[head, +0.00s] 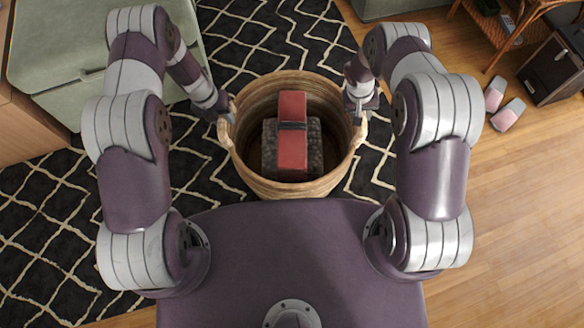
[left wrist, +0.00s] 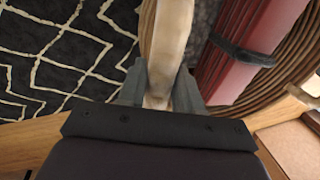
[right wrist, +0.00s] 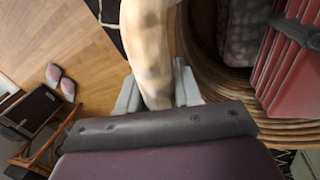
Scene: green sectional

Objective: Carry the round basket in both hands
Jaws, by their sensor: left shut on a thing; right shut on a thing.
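The round woven basket (head: 255,179) is in front of my body in the head view, between my two arms. Inside it lie a red box-like thing with a dark band (head: 292,105) and a dark grey speckled block (head: 315,150). My left gripper (head: 228,116) is shut on the basket's left handle, which shows between the fingers in the left wrist view (left wrist: 166,50). My right gripper (head: 361,108) is shut on the right handle, seen between the fingers in the right wrist view (right wrist: 150,45). The basket looks upright. Its underside is hidden.
A black rug with pale zigzag lines (head: 45,240) lies below and around the basket. A green sofa (head: 60,45) stands at the left. Pink and grey slippers (head: 508,115), a dark cabinet (head: 555,70) and a wicker table (head: 500,35) are at the right. Wooden floor is clear at lower right.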

